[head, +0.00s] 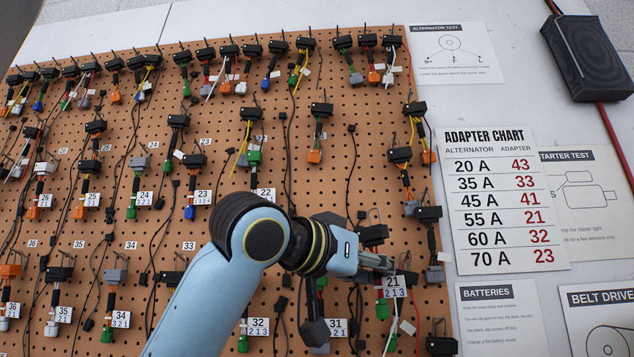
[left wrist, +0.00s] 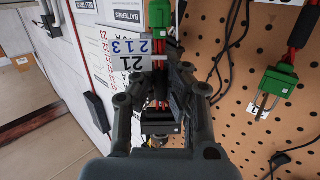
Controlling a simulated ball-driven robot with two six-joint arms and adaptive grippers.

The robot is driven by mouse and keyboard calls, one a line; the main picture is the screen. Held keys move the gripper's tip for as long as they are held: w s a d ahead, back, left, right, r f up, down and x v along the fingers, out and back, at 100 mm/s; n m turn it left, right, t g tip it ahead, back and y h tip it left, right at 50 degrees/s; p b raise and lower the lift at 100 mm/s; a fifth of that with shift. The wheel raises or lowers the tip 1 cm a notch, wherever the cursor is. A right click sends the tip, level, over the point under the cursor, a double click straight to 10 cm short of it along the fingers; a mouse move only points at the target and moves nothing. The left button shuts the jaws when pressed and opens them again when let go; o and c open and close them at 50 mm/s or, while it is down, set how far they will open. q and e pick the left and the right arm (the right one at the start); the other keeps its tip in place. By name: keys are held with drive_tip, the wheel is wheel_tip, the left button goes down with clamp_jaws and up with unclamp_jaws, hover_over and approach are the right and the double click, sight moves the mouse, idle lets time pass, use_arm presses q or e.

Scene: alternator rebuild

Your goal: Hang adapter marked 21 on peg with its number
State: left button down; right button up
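The adapter marked 21 has a black top block (head: 372,235), wires and green connectors, with a white tag (head: 393,285) reading 21 over 213. In the left wrist view the tag (left wrist: 132,60), a green connector (left wrist: 161,18) and the black block (left wrist: 161,122) show. My left gripper (head: 378,262) is at the wires just below the black block, and its fingers (left wrist: 160,85) seem closed around them. The adapter is in front of the pegboard (head: 235,215); I cannot tell whether its hook touches a peg. The peg label 21 cannot be read clearly. My right gripper is not in view.
Adapters hang in rows around it, including one tagged 31 (head: 337,327) and one tagged 22 (head: 265,194). Loose black leads hang between them. To the right are an adapter chart (head: 500,200), paper sheets and a black box (head: 588,55) with a red cable.

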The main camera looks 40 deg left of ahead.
sight(326, 185)
use_arm(q)
drive_tip(key=s+a+r+n+y+p, duration=0.2)
drive_tip(key=s+a+r+y+p, duration=0.1)
drive_tip(key=r, duration=0.6)
drive_tip(key=s+a+r+n+y+p, duration=0.2)
drive_tip(key=s+a+r+y+p, duration=0.1)
drive_tip(key=r, duration=0.7)
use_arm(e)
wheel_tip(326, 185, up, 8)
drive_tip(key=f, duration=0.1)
use_arm(q)
drive_tip(key=shift+w+a+f+b, duration=0.2)
drive_tip(key=shift+w+a+b, duration=0.45)
drive_tip(key=shift+w+a, duration=0.25)
drive_tip(key=shift+w+a+f+b, duration=0.25)
drive_tip(key=shift+w+a+b, duration=0.4)
drive_tip(key=shift+w+a, duration=0.3)
drive_tip(key=shift+w+a+f+b, duration=0.2)
drive_tip(key=shift+w+a+b, duration=0.5)
drive_tip(key=shift+w, duration=0.35)
drive_tip(key=shift+w+a, duration=0.1)
drive_tip(key=shift+a, duration=0.05)
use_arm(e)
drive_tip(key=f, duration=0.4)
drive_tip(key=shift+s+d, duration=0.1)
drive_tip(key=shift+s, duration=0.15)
use_arm(q)
drive_tip(key=shift+f, duration=0.1)
drive_tip(key=shift+w+f, duration=0.15)
drive_tip(key=shift+f, duration=0.05)
